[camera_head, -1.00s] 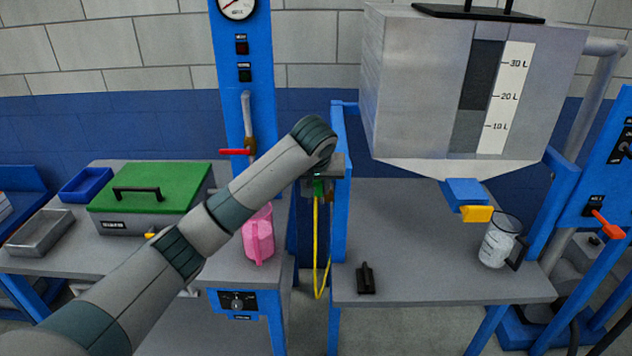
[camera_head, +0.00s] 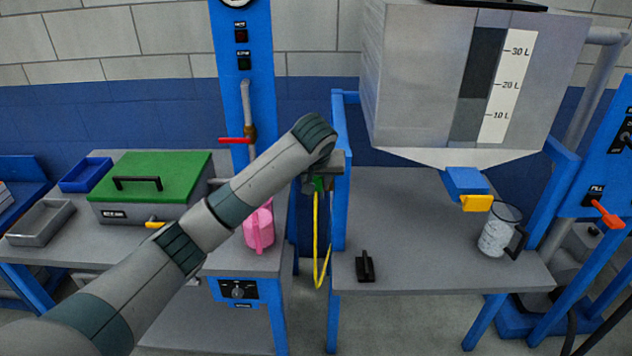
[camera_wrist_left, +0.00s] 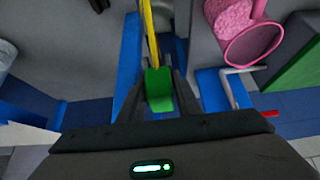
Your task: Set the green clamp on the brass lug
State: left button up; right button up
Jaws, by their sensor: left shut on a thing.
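The green clamp (camera_head: 319,184) is at the end of a yellow cable, beside the blue post of the right-hand table. It also shows in the left wrist view (camera_wrist_left: 159,90), between the two dark fingers. My left gripper (camera_head: 318,180) is shut on the green clamp; it shows in the wrist view too (camera_wrist_left: 158,100). The yellow cable (camera_head: 315,235) hangs down from the clamp in a loop towards the floor. I cannot make out the brass lug in either view. My right gripper does not show.
A pink jug (camera_head: 259,230) stands on the left table, near my forearm. A green-lidded box (camera_head: 160,175) is further left. The right table (camera_head: 420,265) holds a black object (camera_head: 365,267) and a clear measuring jug (camera_head: 499,232) under a large grey tank (camera_head: 420,80).

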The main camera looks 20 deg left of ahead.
pick_arm(q)
jog(key=shift+f, duration=0.55)
dwell(0.4)
jog(key=o, duration=1.2)
jog(key=shift+o, duration=0.2)
jog(key=shift+f, duration=0.1)
